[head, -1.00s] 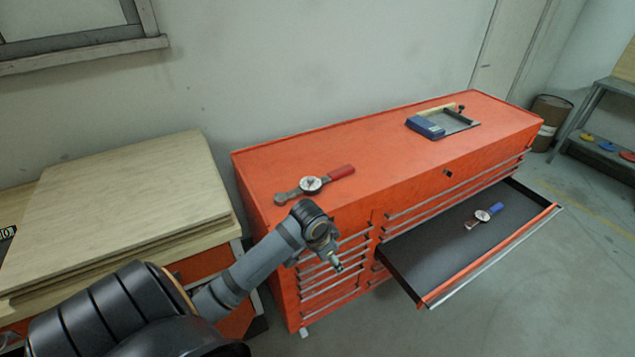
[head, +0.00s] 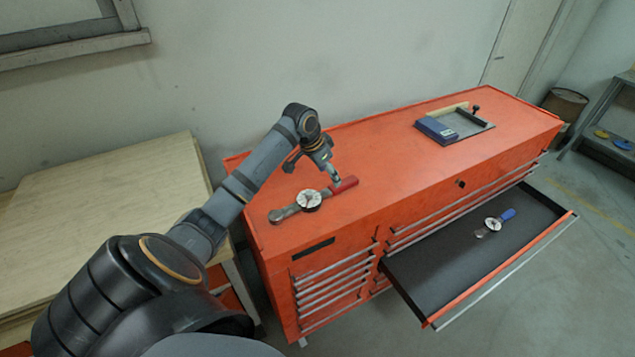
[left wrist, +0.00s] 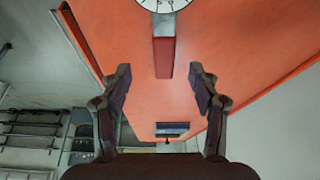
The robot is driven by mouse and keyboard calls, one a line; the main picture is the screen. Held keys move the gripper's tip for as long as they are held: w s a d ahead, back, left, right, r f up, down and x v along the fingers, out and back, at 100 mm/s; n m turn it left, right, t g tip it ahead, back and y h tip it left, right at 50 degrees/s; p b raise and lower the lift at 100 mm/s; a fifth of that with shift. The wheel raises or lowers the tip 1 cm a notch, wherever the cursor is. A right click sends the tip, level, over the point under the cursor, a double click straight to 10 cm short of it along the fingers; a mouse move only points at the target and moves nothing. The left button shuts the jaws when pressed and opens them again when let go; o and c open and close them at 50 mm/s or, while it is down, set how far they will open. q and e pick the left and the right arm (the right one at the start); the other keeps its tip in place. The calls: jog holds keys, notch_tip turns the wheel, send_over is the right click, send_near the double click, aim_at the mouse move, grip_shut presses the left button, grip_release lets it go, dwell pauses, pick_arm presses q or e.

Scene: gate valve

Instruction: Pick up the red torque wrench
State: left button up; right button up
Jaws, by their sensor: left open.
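The red torque wrench (head: 311,199) lies on top of the orange tool cabinet, with a round white dial and a red handle at its right end. My left gripper (head: 335,178) is above the cabinet top, close to the red handle. In the left wrist view my left gripper (left wrist: 160,88) is open and empty. The red handle (left wrist: 164,57) shows between and beyond its fingers, with part of the dial at the top edge. I cannot tell the exact height gap. My right gripper is not in view.
The orange cabinet (head: 400,165) has an open drawer (head: 440,270) holding a blue-handled wrench (head: 494,224). A blue and grey tray-like item (head: 455,125) sits at the far right of the cabinet top. A wooden bench (head: 110,220) stands at left. The cabinet top between is clear.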

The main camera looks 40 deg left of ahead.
aim_at(332, 187)
pick_arm(q)
jog(key=shift+x, duration=0.8)
jog(key=shift+w+a+f, duration=0.4)
jog(key=shift+w+f, duration=0.05)
jog(key=shift+p+x, duration=1)
jog(key=shift+x, duration=0.15)
jog(key=shift+w+d+f, duration=0.2)
jog(key=shift+d+f, duration=0.05)
jog(key=shift+f, duration=0.3)
jog(key=shift+w+d+f, duration=0.15)
jog(key=shift+d+f, duration=0.05)
jog(key=shift+f, duration=0.3)
jog(key=shift+w+a+f, duration=0.15)
jog(key=shift+w+f, duration=0.05)
jog(key=shift+f, duration=0.25)
jog(key=shift+s+r, duration=0.1)
jog(key=c, duration=0.9)
grip_shut()
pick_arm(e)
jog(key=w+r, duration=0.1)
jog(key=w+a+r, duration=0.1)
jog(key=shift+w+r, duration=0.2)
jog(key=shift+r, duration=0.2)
pick_arm(q)
jog(key=shift+r, duration=0.1)
